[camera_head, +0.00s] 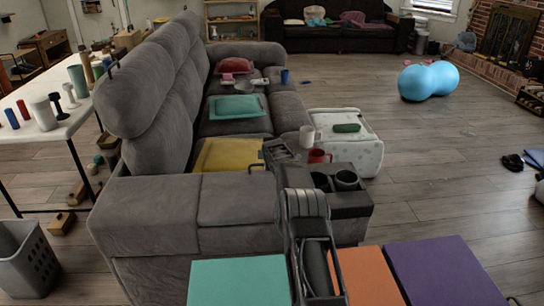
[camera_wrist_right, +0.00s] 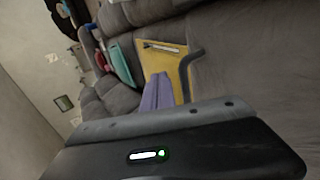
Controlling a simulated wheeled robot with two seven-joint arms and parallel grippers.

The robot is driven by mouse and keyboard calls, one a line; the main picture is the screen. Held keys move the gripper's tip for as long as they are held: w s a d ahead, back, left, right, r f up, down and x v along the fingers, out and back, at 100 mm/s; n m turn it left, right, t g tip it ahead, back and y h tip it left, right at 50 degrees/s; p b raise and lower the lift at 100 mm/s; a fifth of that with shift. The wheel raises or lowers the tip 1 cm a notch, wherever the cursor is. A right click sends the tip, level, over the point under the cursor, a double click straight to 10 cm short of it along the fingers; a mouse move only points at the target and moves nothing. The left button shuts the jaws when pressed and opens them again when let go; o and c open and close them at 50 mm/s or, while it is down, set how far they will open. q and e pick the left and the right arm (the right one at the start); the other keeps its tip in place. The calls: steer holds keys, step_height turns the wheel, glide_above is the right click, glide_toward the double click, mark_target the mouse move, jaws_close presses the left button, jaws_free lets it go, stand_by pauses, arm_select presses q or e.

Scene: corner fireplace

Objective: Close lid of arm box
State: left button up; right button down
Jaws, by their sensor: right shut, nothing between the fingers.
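The grey sofa's near arm has a broad padded top (camera_head: 240,198), lying roughly level, with a dark cup-holder section (camera_head: 350,195) at its right end. I cannot tell which part is the box lid or whether it is raised; my right arm covers part of this area. My right gripper (camera_head: 270,152) is above the sofa arm's inner side, near the yellow cushion (camera_head: 206,154). No contact with the sofa arm can be made out. My left gripper is not in view.
A white patterned ottoman (camera_head: 362,155) stands right of the sofa, with mugs close by. A white table (camera_head: 50,130) with cylinders and a grey basket (camera_head: 25,260) are at left. Floor at right is mostly clear.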

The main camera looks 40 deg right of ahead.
steer(key=shift+w+f, duration=0.1)
steer(key=shift+f, duration=0.15)
steer(key=shift+r, duration=0.15)
steer(key=shift+s+a+r, duration=0.35)
steer(key=shift+s+r, duration=0.1)
steer(key=v, duration=0.6)
steer(key=shift+s+a+f, duration=0.1)
stand_by(0.6)
